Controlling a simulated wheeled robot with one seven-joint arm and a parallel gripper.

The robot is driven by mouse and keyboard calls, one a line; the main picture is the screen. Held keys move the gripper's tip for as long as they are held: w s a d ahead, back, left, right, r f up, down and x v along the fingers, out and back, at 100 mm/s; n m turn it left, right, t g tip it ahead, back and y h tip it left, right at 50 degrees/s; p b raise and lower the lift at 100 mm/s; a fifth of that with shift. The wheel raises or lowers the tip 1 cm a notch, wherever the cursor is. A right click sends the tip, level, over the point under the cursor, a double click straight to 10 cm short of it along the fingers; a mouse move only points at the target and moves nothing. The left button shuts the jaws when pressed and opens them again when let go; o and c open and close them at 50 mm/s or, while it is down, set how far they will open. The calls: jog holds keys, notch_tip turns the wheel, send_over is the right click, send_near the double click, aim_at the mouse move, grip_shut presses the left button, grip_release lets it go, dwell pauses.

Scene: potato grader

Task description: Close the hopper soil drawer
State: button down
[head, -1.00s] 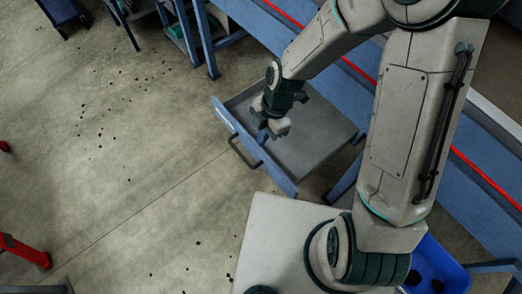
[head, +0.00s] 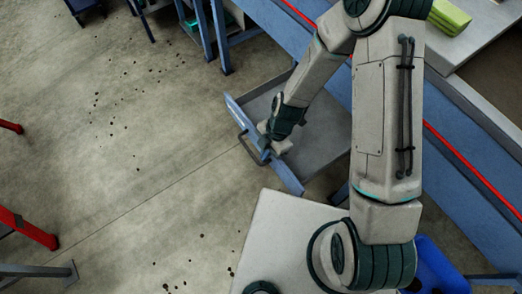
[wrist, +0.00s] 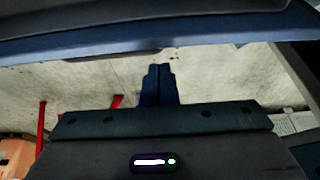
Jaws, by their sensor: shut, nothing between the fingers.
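The soil drawer is pulled out from the blue frame, showing its blue front panel (head: 289,176), grey inside (head: 322,138) and dark bar handle (head: 243,144). My gripper (head: 265,152) is at the middle of the front panel, covering part of it and the handle's inner side. In the wrist view my gripper's fingers (wrist: 158,84) are together and empty. A blue edge (wrist: 60,48), likely the drawer front, crosses the top of that view. I cannot tell whether the fingers touch the panel or handle.
The blue frame (head: 262,35) with a red line runs along the drawer's back side. A blue bin (head: 436,255) stands at lower right. Red legs (head: 28,232) stand at far left. The concrete floor left of the drawer is open, with scattered dark clods (head: 112,100).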

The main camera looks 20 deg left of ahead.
jog(key=shift+w+d, duration=0.5)
jog(key=shift+w, duration=0.1)
